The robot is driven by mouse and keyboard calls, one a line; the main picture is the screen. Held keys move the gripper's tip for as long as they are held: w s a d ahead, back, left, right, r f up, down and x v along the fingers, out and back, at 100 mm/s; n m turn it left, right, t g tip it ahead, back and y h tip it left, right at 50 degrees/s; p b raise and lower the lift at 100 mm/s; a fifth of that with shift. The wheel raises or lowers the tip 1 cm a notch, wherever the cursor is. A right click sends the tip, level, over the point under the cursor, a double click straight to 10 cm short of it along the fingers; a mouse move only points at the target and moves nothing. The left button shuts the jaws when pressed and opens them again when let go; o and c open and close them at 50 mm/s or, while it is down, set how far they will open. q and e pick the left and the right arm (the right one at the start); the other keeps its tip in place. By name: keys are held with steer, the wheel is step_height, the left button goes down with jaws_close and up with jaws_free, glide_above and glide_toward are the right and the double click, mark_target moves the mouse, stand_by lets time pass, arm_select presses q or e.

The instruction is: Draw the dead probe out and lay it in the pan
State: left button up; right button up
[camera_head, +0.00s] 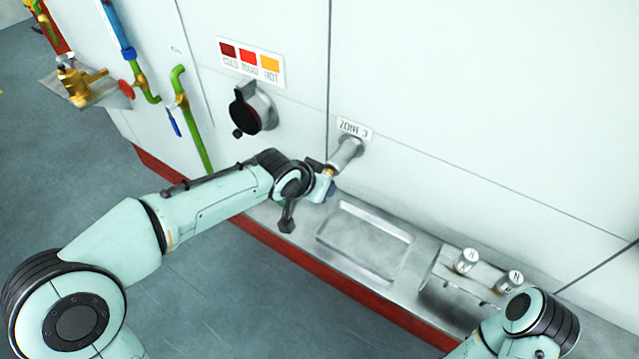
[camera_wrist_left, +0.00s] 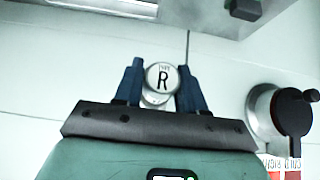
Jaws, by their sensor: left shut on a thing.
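The dead probe (camera_head: 346,154) is a silver cylinder sticking out of the white wall under the "ZONE 3" label. In the left wrist view its round end cap (camera_wrist_left: 162,78), marked "R", sits between two blue fingers. My left gripper (camera_head: 329,178) is shut on the probe at its outer end; the fingertips are partly hidden by the wrist in the head view. The pan (camera_head: 350,262) is a shallow, empty metal tray on the ledge below and right of the probe. My right wrist shows at the lower right, but its fingers do not.
Two upright silver probes (camera_head: 467,260) marked "N" stand in a metal holder right of the pan. A round port with a black cover (camera_head: 247,112) is on the wall left of the probe. Colored pipes and a brass valve (camera_head: 75,85) are farther left.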

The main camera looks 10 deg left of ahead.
arm_select(q)
steer(key=s+a+b, duration=0.4)
steer(key=s, duration=0.7)
steer(key=shift+s+a+f, duration=0.15)
steer(key=shift+s+f, duration=0.1)
steer(key=shift+s, duration=0.15)
arm_select(e)
steer(key=shift+s+f, duration=0.25)
steer(key=shift+f, duration=0.45)
steer(key=shift+s+f, duration=0.3)
steer(key=shift+f, duration=0.45)
steer(key=shift+s+f, duration=0.25)
steer(key=shift+f, duration=0.45)
